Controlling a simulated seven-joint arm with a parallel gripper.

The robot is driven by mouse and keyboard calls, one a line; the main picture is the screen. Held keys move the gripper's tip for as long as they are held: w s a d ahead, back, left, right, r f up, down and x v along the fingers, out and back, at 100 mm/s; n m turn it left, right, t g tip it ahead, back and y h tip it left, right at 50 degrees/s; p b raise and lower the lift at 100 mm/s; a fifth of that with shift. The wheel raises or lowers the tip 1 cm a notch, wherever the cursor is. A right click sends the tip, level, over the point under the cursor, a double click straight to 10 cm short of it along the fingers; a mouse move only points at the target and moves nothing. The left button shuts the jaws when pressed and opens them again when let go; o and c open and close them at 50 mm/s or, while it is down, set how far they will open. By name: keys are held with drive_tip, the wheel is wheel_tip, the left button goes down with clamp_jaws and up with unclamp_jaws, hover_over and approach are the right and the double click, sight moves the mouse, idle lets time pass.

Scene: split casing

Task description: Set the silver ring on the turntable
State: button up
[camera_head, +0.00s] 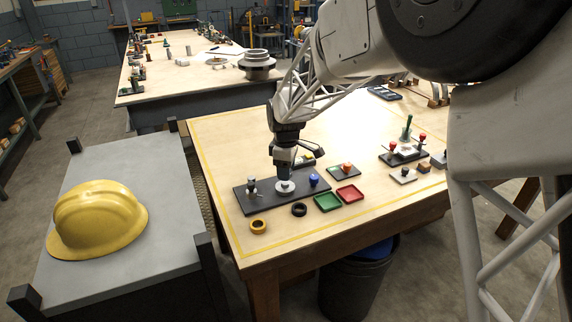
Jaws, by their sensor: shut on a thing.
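My gripper (284,175) points straight down over the middle of a dark base plate (258,202) near the table's front left corner. It is shut on a small pale round piece, which looks like the silver ring (285,188). The ring is at the fingertips, low over the plate. The turntable cannot be told apart from the ring here; the gripper and ring cover that spot. Whether the ring touches what is under it cannot be told.
A silver-topped post (251,187) and a blue knob (314,181) flank the gripper on the plate. A yellow ring (258,227), black ring (299,210), green tray (327,203) and red tray (350,194) lie in front. Red-knobbed fixtures (393,148) stand right.

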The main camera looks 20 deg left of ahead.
sight(286, 183)
drive_tip(key=shift+f, duration=1.15)
drive_tip(key=shift+f, duration=0.85)
idle(1.8)
drive_tip(key=o, duration=1.5)
drive_tip(key=shift+c, duration=0.2)
drive_tip(key=shift+r, duration=0.1)
drive_tip(key=shift+r, duration=3.45)
drive_tip(key=shift+d, duration=0.1)
